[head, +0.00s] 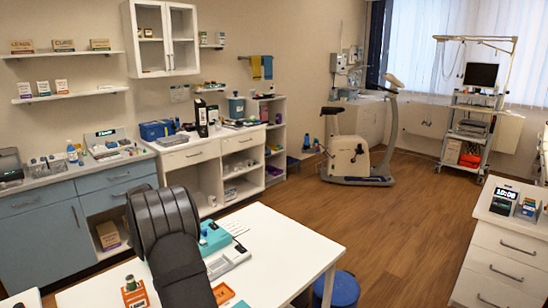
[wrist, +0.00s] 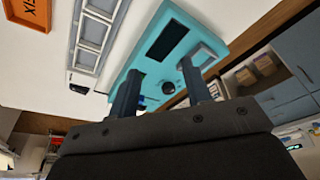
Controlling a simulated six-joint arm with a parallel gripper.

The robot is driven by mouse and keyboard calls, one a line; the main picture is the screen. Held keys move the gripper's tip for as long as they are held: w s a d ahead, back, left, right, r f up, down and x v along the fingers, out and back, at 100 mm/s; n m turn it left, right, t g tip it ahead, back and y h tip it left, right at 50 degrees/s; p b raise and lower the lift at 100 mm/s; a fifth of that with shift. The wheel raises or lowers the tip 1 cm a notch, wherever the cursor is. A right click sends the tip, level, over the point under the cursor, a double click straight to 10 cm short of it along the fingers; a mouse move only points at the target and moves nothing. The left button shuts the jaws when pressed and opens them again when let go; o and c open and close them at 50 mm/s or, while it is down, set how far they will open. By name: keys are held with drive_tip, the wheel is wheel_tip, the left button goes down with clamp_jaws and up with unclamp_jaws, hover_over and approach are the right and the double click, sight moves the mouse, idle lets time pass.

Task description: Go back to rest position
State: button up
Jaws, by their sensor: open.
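My gripper (wrist: 160,72) is open in the wrist view, its two dark fingers set apart. A teal device (wrist: 172,42) with a dark screen lies beyond the fingertips; nothing shows held between them. I cannot tell how far the fingers are from the device. In the head view my black arm rises over the white table (head: 290,240), and the gripper itself is hidden behind it. The teal device (head: 214,238) shows just right of my arm there.
A white-and-grey device (head: 228,262) lies beside the teal one. An orange tray (head: 223,293) and an orange box (head: 134,292) are near the front. A blue stool (head: 337,288) stands beside the table. The table's right part is bare, and open floor (head: 300,210) lies beyond.

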drive_tip(key=shift+m, duration=0.3)
drive_tip(key=a+f, duration=0.2)
drive_tip(key=a, duration=0.1)
drive_tip(key=w+a+f, duration=0.1)
drive_tip(key=a+f, duration=0.4)
drive_tip(key=a, duration=0.2)
drive_tip(key=shift+w+a+f, duration=0.1)
drive_tip(key=shift+w+f, duration=0.2)
drive_tip(key=shift+f, duration=0.05)
drive_tip(key=s+d+r+n, duration=0.1)
drive_tip(key=s+d+r, duration=0.2)
drive_tip(key=d+r, duration=0.6)
drive_tip(key=shift+s+d, duration=0.35)
drive_tip(key=shift+d, duration=0.85)
